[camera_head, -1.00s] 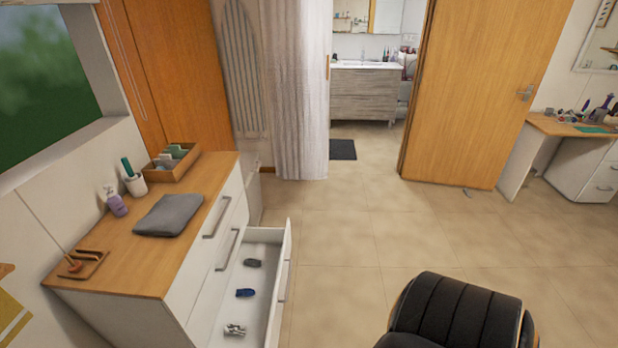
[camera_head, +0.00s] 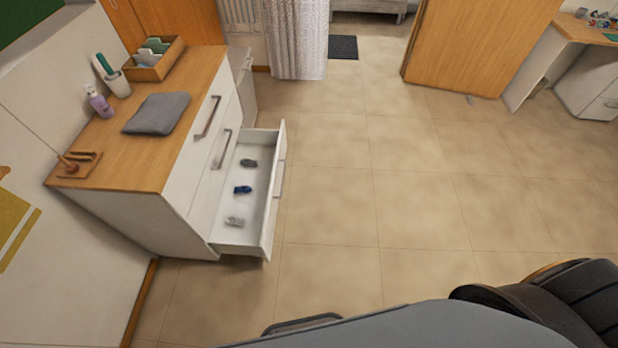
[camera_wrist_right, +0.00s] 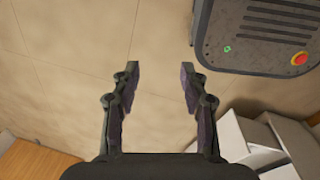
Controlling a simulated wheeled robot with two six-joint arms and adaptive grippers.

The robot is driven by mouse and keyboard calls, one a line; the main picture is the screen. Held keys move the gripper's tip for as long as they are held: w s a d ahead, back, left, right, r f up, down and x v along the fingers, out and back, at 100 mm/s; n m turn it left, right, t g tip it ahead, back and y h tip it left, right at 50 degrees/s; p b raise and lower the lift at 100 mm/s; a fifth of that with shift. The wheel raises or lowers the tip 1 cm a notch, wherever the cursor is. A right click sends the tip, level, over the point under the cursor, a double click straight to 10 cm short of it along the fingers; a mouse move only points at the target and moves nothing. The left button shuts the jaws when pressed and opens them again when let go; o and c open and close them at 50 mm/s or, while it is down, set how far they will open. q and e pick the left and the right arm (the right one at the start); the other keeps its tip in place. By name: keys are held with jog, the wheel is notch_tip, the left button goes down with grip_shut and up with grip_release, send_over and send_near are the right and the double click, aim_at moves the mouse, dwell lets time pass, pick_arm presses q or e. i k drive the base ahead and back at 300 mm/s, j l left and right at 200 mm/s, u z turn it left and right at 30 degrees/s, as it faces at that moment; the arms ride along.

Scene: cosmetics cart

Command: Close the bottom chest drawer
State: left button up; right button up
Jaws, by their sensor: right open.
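The white chest (camera_head: 137,215) with a wooden top stands at the left in the head view. Its bottom drawer (camera_head: 271,205) is pulled out to the right, over the floor. The drawer's front has a handle (camera_head: 281,180). Several small rolled items, dark grey, blue and light grey, lie inside it. The two drawers above look shut. My right gripper (camera_wrist_right: 160,68) is open and empty in the right wrist view, above bare floor tiles and apart from the drawer. Neither gripper shows in the head view.
A black padded chair (camera_head: 575,300) is at the lower right. A grey cloth (camera_head: 157,113), a wooden box (camera_head: 155,62) and a purple bottle (camera_head: 100,103) are on the chest top. Tiled floor (camera_head: 330,200) right of the drawer is clear.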

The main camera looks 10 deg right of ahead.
aim_at(258, 207)
jog(key=i+l+u, duration=0.1)
jog(key=u, duration=0.3)
jog(key=i+l+u, duration=0.15)
jog(key=u, duration=0.2)
jog(key=i+l+u, duration=0.15)
jog(key=u, duration=0.25)
